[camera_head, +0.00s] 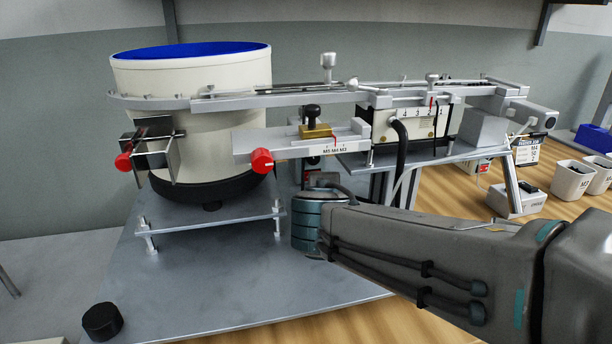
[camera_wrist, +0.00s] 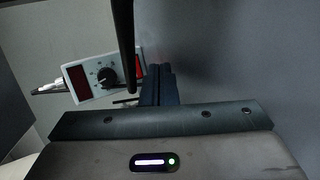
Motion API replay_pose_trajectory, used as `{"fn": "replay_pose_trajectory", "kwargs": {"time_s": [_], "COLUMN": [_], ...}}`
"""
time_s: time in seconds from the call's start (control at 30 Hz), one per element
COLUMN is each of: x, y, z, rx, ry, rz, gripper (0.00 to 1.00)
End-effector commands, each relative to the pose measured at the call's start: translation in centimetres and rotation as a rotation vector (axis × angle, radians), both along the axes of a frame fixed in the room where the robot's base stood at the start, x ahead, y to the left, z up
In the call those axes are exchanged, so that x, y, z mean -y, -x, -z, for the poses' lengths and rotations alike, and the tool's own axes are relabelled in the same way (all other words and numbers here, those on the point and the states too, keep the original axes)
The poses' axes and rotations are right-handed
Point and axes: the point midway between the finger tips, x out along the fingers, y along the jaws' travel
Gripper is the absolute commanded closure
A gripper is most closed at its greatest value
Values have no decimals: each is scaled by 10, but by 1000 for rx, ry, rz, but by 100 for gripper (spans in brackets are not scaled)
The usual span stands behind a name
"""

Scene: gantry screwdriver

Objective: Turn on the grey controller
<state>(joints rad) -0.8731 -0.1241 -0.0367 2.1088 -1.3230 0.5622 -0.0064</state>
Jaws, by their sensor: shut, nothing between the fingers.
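The grey controller (camera_wrist: 92,90) shows in the left half of the wrist view. It is a light grey box with a black knob (camera_wrist: 104,77) on its face and a red panel at each end. A cable plugs into its left side. My gripper (camera_wrist: 160,70) is shut and empty, with its dark fingers just right of the controller's right red end. I cannot tell whether they touch it. In the head view my arm reaches left to beneath the feeder rail, and my fingers are hidden there.
A white bowl feeder (camera_head: 190,90) with blue inside stands on a metal plate at left. A metal rail (camera_head: 300,95) and a red-knobbed block (camera_head: 262,160) sit above my wrist. A white box (camera_head: 515,203) and bins (camera_head: 570,180) stand on the wooden table at right.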

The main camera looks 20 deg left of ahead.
Motion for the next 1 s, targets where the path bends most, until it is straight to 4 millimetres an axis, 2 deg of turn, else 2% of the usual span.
{"fn": "replay_pose_trajectory", "kwargs": {"time_s": [0.2,0.4,1.0], "x": [-20,-32,-37], "y": [-25,-41,-46], "z": [-2,0,0], "rx": [-1,0,0], "ry": [2,0,0], "rz": [0,1,1], "gripper": [100,100,100]}}
